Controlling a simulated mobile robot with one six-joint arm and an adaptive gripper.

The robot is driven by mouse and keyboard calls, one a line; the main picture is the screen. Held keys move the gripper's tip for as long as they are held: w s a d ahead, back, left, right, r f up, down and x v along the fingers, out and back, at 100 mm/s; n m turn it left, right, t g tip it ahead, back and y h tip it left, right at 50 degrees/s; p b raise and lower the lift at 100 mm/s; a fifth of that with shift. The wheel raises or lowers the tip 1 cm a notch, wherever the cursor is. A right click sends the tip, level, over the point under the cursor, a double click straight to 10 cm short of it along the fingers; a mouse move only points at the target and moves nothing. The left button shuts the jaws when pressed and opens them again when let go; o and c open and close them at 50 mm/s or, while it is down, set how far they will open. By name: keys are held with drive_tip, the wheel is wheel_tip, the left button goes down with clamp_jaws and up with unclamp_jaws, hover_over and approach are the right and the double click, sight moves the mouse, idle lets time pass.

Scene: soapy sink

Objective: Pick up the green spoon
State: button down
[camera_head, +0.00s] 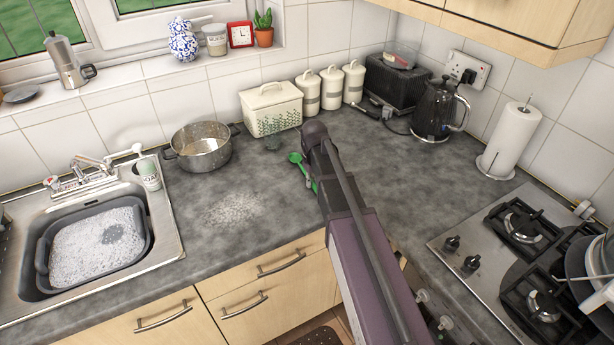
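The green spoon (296,159) lies on the grey worktop, in front of the cream bread bin. Its bowl end shows just left of my arm, and a bit of its handle runs down along the arm's left edge. The rest is hidden behind the arm. My arm reaches in from the bottom right, and its dark end is above and beside the spoon.
A steel pot (201,149) is further left, near the soapy sink (170,232). A kettle (436,108) and hob (470,262) are right.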

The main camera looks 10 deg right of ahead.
drive_tip(key=shift+r, duration=0.15)
idle(0.3)
wheel_tip(320, 180, up, 3)
drive_tip(key=p, duration=0.3)
drive_tip(key=shift+f, duration=0.2)
drive_tip(key=s+a, duration=0.2)
drive_tip(key=s, duration=0.3)
drive_tip(key=s+a+r+p, duration=0.1)
drive_tip(key=s+a, duration=0.1)
drive_tip(key=s, duration=0.3)
drive_tip(key=s+a+r+p, duration=0.1)
drive_tip(key=s+a, duration=0.1)
drive_tip(key=s, duration=0.2)
drive_tip(key=shift+s, duration=0.4)
drive_tip(key=shift+a, duration=0.1)
